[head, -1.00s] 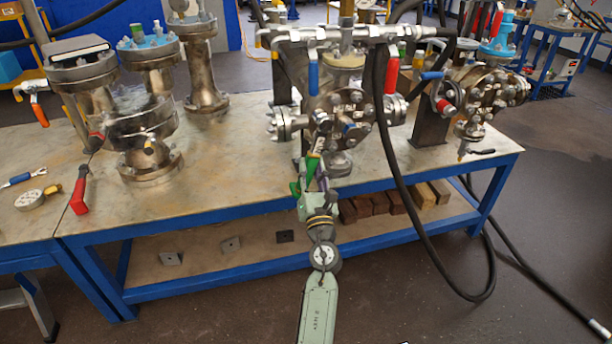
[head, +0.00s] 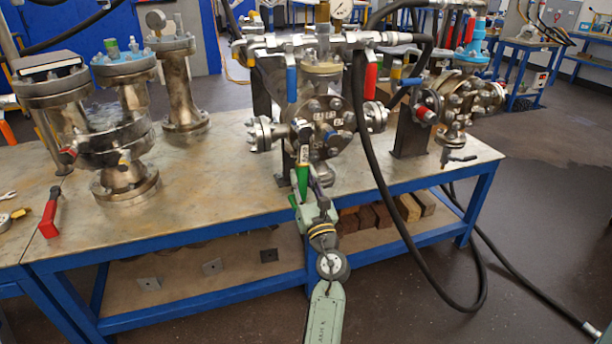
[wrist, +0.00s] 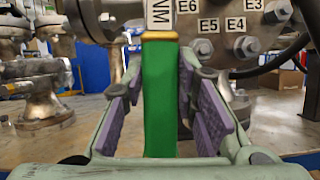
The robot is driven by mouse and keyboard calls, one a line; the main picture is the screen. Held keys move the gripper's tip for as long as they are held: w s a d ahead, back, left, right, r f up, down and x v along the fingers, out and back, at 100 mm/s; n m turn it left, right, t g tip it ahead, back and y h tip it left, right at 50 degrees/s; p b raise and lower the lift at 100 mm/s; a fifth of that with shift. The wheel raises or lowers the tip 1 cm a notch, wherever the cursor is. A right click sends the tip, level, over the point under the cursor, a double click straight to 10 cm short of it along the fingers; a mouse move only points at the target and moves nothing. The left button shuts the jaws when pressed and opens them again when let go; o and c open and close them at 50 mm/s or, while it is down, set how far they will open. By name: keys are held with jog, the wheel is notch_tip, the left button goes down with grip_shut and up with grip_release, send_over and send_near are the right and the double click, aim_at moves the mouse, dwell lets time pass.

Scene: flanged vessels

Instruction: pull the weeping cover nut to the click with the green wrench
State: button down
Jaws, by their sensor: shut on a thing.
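The green wrench (head: 302,178) is in my gripper (head: 312,192), its handle pointing up toward the front of the middle vessel. In the wrist view the green handle (wrist: 160,105) stands upright between the purple pads of my gripper (wrist: 163,88), with a yellow band and a white "NM" scale above. The round bolted cover (head: 320,125) faces me with several nuts around it. In the wrist view the cover (wrist: 222,45) carries labels E3, E4, E5 and E6. The wrench's head is out of the wrist view, so I cannot tell which nut it meets. No weeping is discernible.
A black hose (head: 377,180) hangs close right of the arm, down past the bench edge. Blue (head: 291,84) and red (head: 371,82) valve handles hang above the cover.

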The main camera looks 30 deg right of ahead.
jog(key=s, duration=0.2)
jog(key=s+p, duration=0.1)
jog(key=s, duration=0.1)
jog(key=shift+a, duration=0.3)
jog(key=shift+s+a, duration=0.15)
jog(key=shift+s, duration=0.4)
jog(key=shift+w, duration=0.1)
